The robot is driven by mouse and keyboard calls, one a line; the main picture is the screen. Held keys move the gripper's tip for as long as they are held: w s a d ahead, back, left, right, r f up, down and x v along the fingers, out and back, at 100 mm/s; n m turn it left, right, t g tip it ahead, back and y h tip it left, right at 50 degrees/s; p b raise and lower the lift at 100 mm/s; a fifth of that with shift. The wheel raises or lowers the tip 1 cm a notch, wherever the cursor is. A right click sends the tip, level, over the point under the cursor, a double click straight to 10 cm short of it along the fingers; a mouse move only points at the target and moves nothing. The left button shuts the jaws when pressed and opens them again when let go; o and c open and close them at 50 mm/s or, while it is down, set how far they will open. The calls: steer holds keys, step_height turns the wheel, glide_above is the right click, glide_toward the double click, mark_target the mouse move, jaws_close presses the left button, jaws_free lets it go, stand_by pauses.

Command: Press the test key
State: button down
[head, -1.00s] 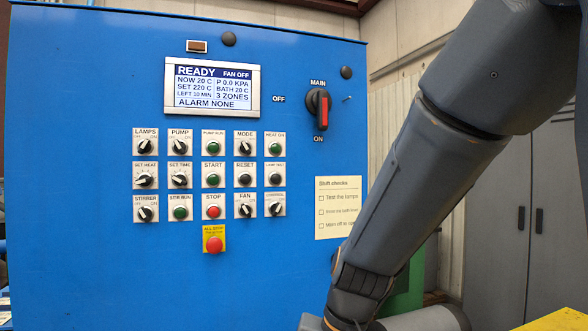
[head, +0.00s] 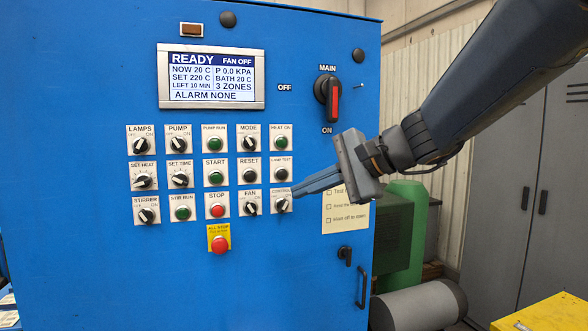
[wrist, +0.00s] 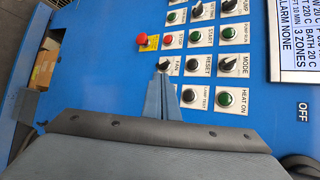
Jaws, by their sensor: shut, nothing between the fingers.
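The lamp test key (head: 280,174) is a dark round button on a white plate in the right column of the blue control panel, between the heat-on key and the bottom-row knob. In the wrist view the lamp test key (wrist: 197,91) lies just right of my fingers. My gripper (head: 295,191) is shut and empty, its blue fingers pointing left at the panel, just below and right of the key in the head view. The fingers (wrist: 160,78) partly cover the bottom-right knob in the wrist view. I cannot tell whether the tips touch the panel.
The display (head: 211,76) reads READY, fan off, alarm none. The main switch (head: 328,98) has its red handle pointing down towards ON. A red all-stop button (head: 220,244) sits below the key rows. A paper note (head: 345,218) is partly behind my gripper.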

mark_target(282, 174)
steer(key=shift+w+r, duration=0.25)
steer(key=shift+r, duration=0.45)
steer(key=shift+a, duration=0.1)
steer(key=shift+w+a, duration=0.4)
steer(key=shift+w, duration=1.05)
steer(key=shift+w+a, duration=0.35)
steer(key=shift+w, duration=1.05)
steer(key=shift+w+a, duration=0.4)
steer(key=shift+w, duration=1.05)
steer(key=shift+w, duration=0.15)
steer(key=shift+w+a, duration=0.1)
steer(key=shift+w, duration=0.05)
